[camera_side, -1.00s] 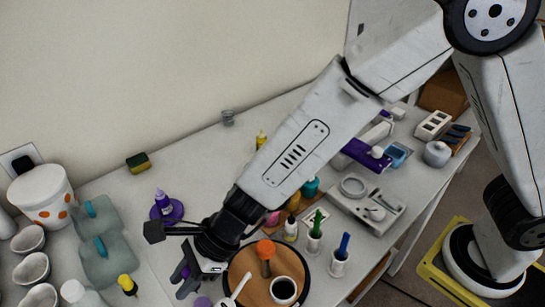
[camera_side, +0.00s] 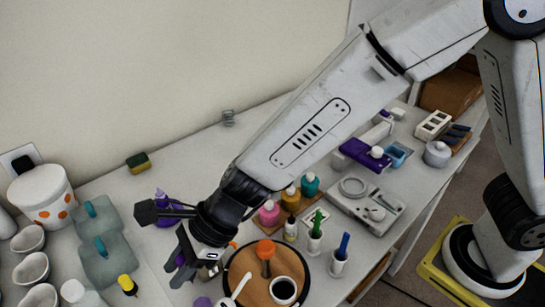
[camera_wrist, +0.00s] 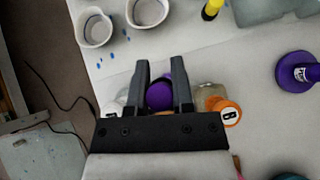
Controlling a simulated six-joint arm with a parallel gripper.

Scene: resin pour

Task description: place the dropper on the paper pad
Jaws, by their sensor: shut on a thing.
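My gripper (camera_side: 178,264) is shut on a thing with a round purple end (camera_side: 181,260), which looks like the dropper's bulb. In the wrist view the purple end (camera_wrist: 159,96) sits between the two fingers of my gripper (camera_wrist: 160,64). The rest of the held thing is hidden. The gripper is over the desk, just left of a round wooden board. A pale sheet edge shows on the desk left of the gripper; I cannot tell whether this is the paper pad.
The wooden board (camera_side: 244,263) holds a black-filled cup (camera_side: 283,290) and an orange-topped tool (camera_side: 265,250). Green (camera_side: 316,232) and blue (camera_side: 340,256) tools stand to its right. Blue-grey jugs (camera_side: 108,264) and a yellow-capped dark item (camera_side: 127,284) are left.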

